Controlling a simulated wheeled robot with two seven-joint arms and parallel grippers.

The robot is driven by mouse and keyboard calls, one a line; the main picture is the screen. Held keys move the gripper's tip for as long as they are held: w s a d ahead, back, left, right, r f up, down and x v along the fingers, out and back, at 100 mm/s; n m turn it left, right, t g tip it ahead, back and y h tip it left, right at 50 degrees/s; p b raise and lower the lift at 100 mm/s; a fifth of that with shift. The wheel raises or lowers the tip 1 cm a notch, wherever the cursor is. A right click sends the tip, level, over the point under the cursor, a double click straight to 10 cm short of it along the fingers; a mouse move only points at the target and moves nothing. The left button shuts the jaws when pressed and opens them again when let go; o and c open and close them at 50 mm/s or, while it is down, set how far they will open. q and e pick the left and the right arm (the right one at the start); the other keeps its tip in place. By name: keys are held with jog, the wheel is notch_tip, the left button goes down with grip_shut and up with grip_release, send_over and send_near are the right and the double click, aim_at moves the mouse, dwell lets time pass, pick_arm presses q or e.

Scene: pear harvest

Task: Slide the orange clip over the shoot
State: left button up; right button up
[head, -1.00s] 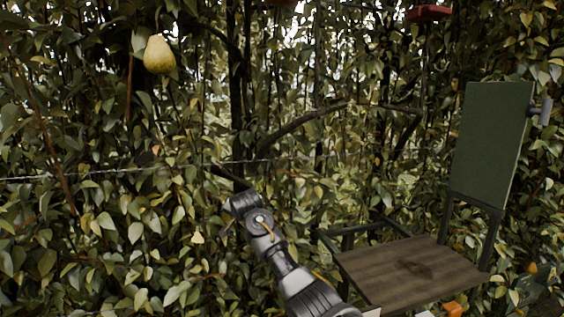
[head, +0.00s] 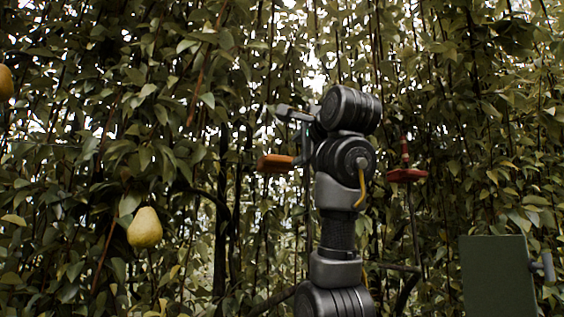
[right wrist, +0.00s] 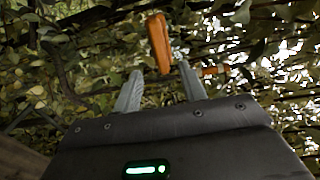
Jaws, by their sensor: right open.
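The orange clip (head: 275,163) is a flat block in front of the foliage, just left of my right arm in the head view. In the right wrist view the clip (right wrist: 159,43) stands steeply, its lower end showing between my fingertips. My right gripper (head: 288,114) is raised beside the clip, partly hidden by its own wrist. Its two grey fingers (right wrist: 160,73) are spread apart and not closed on the clip. Whether they touch it I cannot tell. I cannot single out the shoot among the stems. My left gripper is not in view.
A red piece (head: 407,175) hangs right of my arm. A dark green panel (head: 498,277) stands at lower right. Dense leaves and thin stems fill the background.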

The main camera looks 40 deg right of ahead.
aim_at(285, 158)
jog(key=p+x, duration=0.6)
jog(key=x, duration=0.4)
jog(key=shift+r, duration=0.1)
jog(key=shift+w+d, duration=0.1)
jog(key=shift+w, duration=0.25)
